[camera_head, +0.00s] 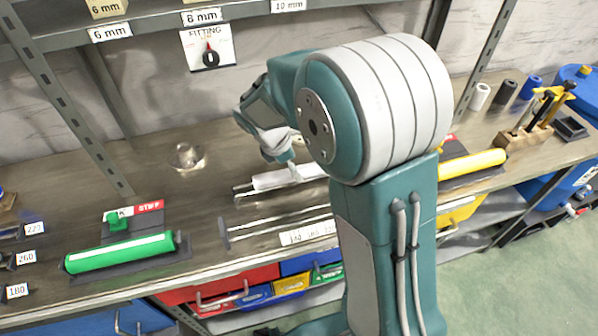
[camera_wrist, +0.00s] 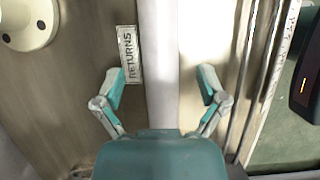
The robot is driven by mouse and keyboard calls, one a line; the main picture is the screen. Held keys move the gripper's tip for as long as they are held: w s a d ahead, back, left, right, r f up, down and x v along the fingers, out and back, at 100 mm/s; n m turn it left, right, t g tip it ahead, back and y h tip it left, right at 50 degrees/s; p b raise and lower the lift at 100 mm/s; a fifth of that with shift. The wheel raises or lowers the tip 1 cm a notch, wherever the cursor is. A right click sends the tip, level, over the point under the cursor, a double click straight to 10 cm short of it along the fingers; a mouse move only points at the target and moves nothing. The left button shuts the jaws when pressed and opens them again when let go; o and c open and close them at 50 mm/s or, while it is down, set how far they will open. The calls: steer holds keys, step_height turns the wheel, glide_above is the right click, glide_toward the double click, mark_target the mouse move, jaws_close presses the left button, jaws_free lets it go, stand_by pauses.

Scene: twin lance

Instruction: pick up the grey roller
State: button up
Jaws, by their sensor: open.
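The grey roller (camera_head: 270,181) is a pale cylinder lying on the workbench in the head view, its right part hidden by my arm. In the wrist view the grey roller (camera_wrist: 160,50) runs up the middle of the picture. My gripper (camera_wrist: 162,74) is open, with one teal-tipped finger on each side of the roller. Gaps show between both fingers and the roller, and the fingers are not closed on it. In the head view my gripper (camera_head: 291,166) is at the roller, partly hidden by my wrist.
A green roller (camera_head: 120,254) lies at the left and a yellow roller (camera_head: 472,164) at the right. Thin metal rods (camera_head: 275,222) lie in front of the grey roller. A RETURNS label (camera_wrist: 130,54) is beside the left finger. A shelf (camera_head: 150,30) hangs above the bench.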

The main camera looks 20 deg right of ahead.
steer(key=shift+d+f, duration=0.2)
steer(key=shift+f, duration=0.9)
jaws_close()
steer(key=shift+r, duration=0.1)
